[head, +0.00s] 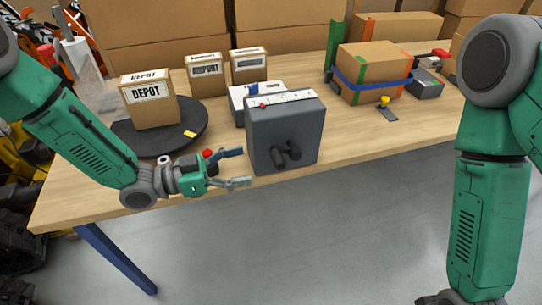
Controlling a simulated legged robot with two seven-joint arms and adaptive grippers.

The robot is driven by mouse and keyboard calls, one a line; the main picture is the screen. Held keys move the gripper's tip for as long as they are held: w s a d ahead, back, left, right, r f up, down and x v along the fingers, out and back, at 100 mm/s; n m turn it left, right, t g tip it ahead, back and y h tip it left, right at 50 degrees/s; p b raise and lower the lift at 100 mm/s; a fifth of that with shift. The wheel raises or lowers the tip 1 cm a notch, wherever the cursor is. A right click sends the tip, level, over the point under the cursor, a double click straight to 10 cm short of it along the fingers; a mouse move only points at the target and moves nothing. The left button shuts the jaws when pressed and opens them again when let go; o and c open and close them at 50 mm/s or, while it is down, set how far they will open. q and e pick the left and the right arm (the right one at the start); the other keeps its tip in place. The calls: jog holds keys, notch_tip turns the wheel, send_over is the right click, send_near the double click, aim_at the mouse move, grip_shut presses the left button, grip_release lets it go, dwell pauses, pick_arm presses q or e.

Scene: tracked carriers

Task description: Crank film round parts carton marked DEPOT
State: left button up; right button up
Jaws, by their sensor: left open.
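The parts carton marked DEPOT (157,110) stands upright on a round black turntable (192,137) at the left of the table. A clear film roll (87,70) stands behind it at the far left. A dark grey box with a black crank handle (286,155) on its front stands at the table's front edge, right of the turntable. My left gripper (240,167) is open and empty, just left of the grey box and apart from the crank.
Two more labelled cartons (205,75) stand behind the turntable. A blue-strapped carton (369,73) sits at the right, with small devices (426,84) beside it. Large boxes line the back. The front table edge right of the grey box is mostly clear.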

pick_arm(q)
jog(key=x, duration=0.7)
jog(key=shift+f, duration=0.1)
jog(key=shift+f, duration=0.1)
jog(key=c, duration=1)
